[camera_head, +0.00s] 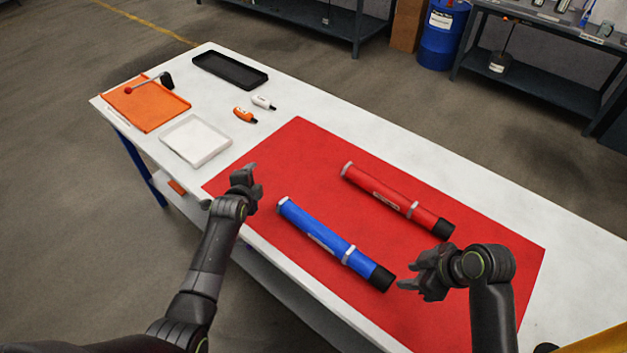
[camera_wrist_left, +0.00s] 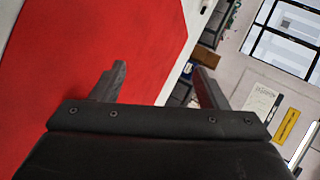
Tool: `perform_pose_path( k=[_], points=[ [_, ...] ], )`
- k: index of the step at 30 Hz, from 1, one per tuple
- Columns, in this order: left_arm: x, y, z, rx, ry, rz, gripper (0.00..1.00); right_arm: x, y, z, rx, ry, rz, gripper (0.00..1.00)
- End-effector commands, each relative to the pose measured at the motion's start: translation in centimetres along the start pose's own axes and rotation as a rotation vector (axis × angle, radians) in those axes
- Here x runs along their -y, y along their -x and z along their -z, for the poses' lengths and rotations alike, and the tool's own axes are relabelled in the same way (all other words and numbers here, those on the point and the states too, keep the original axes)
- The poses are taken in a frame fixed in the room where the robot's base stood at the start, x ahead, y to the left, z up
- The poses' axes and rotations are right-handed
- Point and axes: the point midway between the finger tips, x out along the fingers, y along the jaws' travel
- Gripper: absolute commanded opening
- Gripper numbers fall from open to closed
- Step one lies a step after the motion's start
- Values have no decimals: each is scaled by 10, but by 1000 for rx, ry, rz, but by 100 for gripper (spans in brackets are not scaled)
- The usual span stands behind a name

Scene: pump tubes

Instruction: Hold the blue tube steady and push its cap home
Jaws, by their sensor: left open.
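The blue tube (camera_head: 318,234) lies on the red mat, with silver bands at its far left end and near its cap. Its black cap (camera_head: 381,278) is on the near right end; I cannot tell how fully it is seated. My left gripper (camera_head: 254,178) is open and empty above the mat's left edge, up and left of the tube's far end. Its two spread fingers also show in the left wrist view (camera_wrist_left: 160,88), with nothing between them. My right gripper (camera_head: 408,273) is open and empty, just right of the black cap and apart from it.
A red tube (camera_head: 380,190) with a black cap lies behind the blue one on the red mat (camera_head: 290,150). The right side is clear.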

Motion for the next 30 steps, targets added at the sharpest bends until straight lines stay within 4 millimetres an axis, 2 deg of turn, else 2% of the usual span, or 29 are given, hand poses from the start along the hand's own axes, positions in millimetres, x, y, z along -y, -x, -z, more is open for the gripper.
perform_pose_path(
  k=[1, 7, 14, 20, 24, 30],
  points=[
    [5, -2, 13, -6, -26, -39, 68, 0, 0, 0, 0, 0, 0, 36],
    [12, -2, 54, -27, -152, -228, 68, 0, 0, 0, 0, 0, 0, 36],
    [18, 15, 98, -70, -300, -450, 68, 0, 0, 0, 0, 0, 0, 36],
    [22, 42, 132, -119, -426, -649, 68, 0, 0, 0, 0, 0, 0, 36],
    [26, 68, 153, -157, -514, -788, 68, 0, 0, 0, 0, 0, 0, 36],
    [33, 104, 175, -208, -619, -953, 68, 0, 0, 0, 0, 0, 0, 36]
  ],
)
